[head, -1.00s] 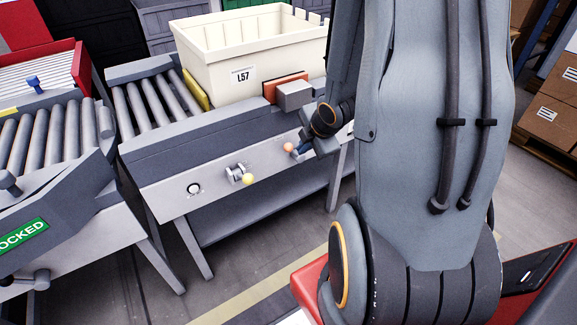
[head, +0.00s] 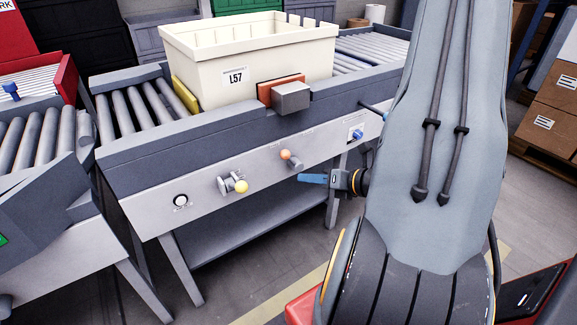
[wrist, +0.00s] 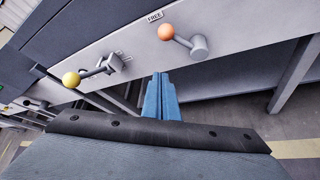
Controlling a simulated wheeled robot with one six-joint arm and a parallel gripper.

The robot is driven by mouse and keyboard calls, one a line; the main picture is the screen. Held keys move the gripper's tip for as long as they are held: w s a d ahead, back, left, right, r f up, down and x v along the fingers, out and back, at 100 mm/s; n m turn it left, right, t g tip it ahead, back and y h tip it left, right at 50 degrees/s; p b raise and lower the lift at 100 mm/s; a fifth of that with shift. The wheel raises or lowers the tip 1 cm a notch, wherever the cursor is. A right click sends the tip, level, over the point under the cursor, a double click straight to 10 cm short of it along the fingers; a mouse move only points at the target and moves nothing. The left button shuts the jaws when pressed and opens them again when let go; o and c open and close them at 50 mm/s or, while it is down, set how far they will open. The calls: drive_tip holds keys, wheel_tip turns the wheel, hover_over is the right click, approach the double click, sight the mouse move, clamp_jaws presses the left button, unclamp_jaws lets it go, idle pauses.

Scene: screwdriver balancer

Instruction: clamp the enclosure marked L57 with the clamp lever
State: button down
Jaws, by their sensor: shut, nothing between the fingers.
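The cream enclosure (head: 215,85), marked L57, stands upright on the roller conveyor. An orange-brown pad (head: 268,94) with a grey block (head: 292,97) is at its front wall; I cannot tell whether they touch. Below, on the pale front panel, is a lever with an orange knob (head: 285,154); in the wrist view the knob (wrist: 165,32) sits left of its grey pivot (wrist: 199,46), by a FREE label (wrist: 154,16). A yellow-knobbed lever (head: 241,186) is to its left. My gripper (head: 301,177) is shut and empty, below and apart from the orange knob; its blue fingers (wrist: 160,78) point toward the panel.
A yellow stop (head: 185,95) stands at the enclosure's left. A round dial (head: 180,201) and a blue part (head: 357,134) are also on the panel. Table legs (head: 181,270) and a lower shelf lie below. A second conveyor (head: 40,135) is at left.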

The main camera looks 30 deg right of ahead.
sight(291, 159)
drive_tip(key=shift+w, duration=0.1)
drive_tip(key=x, duration=1)
drive_tip(key=shift+w+d+r, duration=0.15)
drive_tip(key=shift+d+r, duration=0.4)
drive_tip(key=shift+r, duration=0.3)
drive_tip(key=shift+w+d+r, duration=0.2)
drive_tip(key=shift+d+r, duration=0.35)
drive_tip(key=shift+r, duration=0.3)
